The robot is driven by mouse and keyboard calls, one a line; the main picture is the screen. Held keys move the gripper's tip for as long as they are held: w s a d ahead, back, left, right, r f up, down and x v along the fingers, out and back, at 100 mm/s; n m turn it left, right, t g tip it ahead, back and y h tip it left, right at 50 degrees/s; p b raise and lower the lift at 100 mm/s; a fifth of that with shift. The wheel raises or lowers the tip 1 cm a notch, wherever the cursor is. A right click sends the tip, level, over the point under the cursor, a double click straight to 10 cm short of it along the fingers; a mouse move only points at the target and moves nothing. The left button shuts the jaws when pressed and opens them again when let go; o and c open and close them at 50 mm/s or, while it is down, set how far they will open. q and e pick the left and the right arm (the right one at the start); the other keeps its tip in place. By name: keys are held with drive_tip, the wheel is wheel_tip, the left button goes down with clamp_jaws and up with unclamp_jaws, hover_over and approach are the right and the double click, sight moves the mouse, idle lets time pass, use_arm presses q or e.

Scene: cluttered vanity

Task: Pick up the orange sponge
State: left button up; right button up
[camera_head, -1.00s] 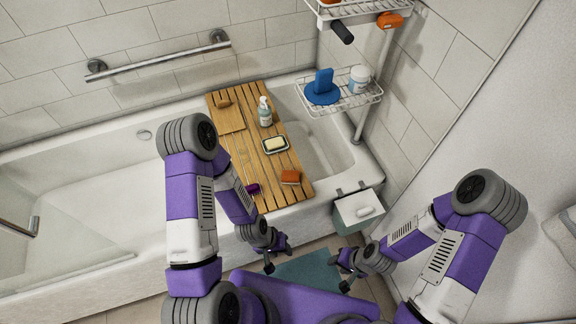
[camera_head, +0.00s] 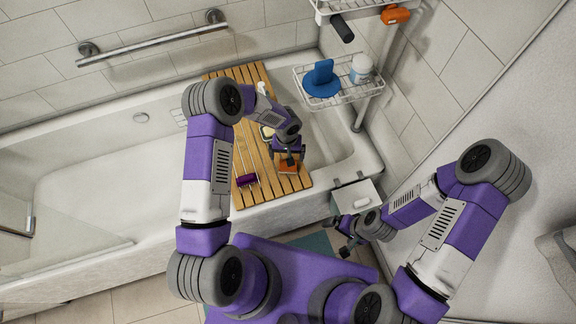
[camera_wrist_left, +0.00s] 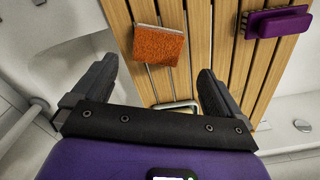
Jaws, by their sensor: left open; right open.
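The orange sponge (camera_head: 288,168) lies on the slatted wooden bath board (camera_head: 302,184) near its front end, partly covered by my left gripper in the head view. In the left wrist view the sponge (camera_wrist_left: 159,45) shows whole, with a rough orange face. My left gripper (camera_head: 289,157) is open above the board, close to the sponge. In the wrist view its fingers (camera_wrist_left: 157,72) stand on either side of the sponge's line, and the sponge lies beyond them, not gripped. My right gripper (camera_head: 345,232) is open and empty, low in front of the tub.
A purple brush-like item (camera_head: 246,180) lies on the board left of the sponge. A soap dish (camera_head: 267,132) sits behind my left gripper. A wire shelf (camera_head: 345,98) with a blue item (camera_head: 322,80) and a white jar (camera_head: 361,68) is at the right. A white-lidded bin (camera_head: 352,200) stands by the tub.

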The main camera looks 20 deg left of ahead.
use_arm(q)
drive_tip(key=f, duration=0.4)
drive_tip(key=f+b, duration=0.1)
drive_tip(key=f, duration=0.1)
drive_tip(key=shift+s+d, duration=0.1)
drive_tip(key=shift+d, duration=0.15)
drive_tip(key=shift+r, duration=0.1)
drive_tip(key=c, duration=1.1)
wheel_tip(320, 180, up, 10)
drive_tip(key=shift+p, duration=0.95)
